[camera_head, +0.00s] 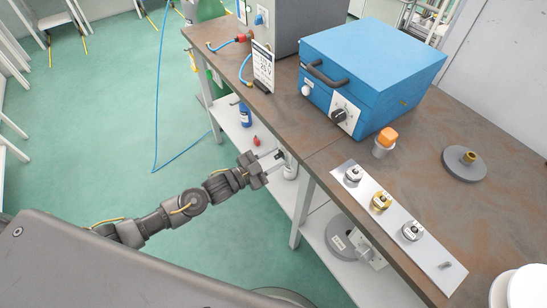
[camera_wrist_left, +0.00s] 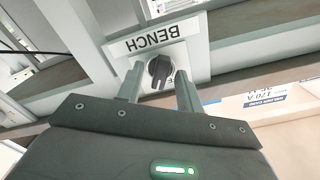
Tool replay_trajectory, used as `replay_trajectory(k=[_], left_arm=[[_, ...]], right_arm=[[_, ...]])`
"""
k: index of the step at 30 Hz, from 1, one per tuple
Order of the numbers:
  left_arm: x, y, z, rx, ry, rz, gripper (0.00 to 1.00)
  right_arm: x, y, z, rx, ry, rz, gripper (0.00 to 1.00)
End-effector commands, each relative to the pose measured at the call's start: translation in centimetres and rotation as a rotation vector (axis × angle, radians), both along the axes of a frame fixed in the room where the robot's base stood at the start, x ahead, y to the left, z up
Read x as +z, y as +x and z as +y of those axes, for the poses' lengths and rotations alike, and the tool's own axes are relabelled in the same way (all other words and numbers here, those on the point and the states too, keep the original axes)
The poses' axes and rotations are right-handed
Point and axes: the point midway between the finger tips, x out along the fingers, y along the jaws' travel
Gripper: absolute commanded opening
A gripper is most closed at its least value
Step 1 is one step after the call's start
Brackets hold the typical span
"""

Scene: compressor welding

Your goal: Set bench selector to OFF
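The bench selector is a black rotary knob (camera_wrist_left: 159,72) on a pale plate under a "BENCH" label (camera_wrist_left: 153,37) in the left wrist view. Its pointer is slightly tilted, and part of the lettering beside it is hidden by a finger. In the head view the selector (camera_head: 279,155) shows small at the bench's front edge. My left gripper (camera_wrist_left: 160,88) is open, with one finger on each side of the knob in the picture; I cannot tell whether they touch it. In the head view, the left gripper (camera_head: 273,160) reaches to the bench front. My right gripper is not in view.
The brown bench top (camera_head: 310,135) carries a blue box (camera_head: 372,65) with its own black dial (camera_head: 339,115), an orange-topped cup (camera_head: 386,142) and a metal strip (camera_head: 400,225) with several fittings.

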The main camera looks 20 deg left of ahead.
Motion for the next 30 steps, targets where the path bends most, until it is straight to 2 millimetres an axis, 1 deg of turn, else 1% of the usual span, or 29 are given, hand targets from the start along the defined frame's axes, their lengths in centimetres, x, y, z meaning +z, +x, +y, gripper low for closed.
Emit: replay_trajectory(k=[4, 11, 20, 26, 30], left_arm=[[0.0, 0.0, 0.0, 0.0, 0.0, 0.0, 0.35], [0.0, 0.0, 0.0, 0.0, 0.0, 0.0, 0.05], [0.1, 0.0, 0.1, 0.002, -0.03, 0.024, 0.04], [0.2, 0.0, 0.1, 0.003, -0.115, 0.096, 0.04], [0.3, 0.0, 0.1, 0.003, -0.206, 0.17, 0.04]], right_arm=[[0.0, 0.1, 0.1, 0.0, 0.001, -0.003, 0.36], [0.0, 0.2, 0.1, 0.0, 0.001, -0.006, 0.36], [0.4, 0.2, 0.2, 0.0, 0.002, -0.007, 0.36], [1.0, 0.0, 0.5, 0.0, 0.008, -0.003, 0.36], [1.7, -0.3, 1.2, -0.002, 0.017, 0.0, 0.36]])
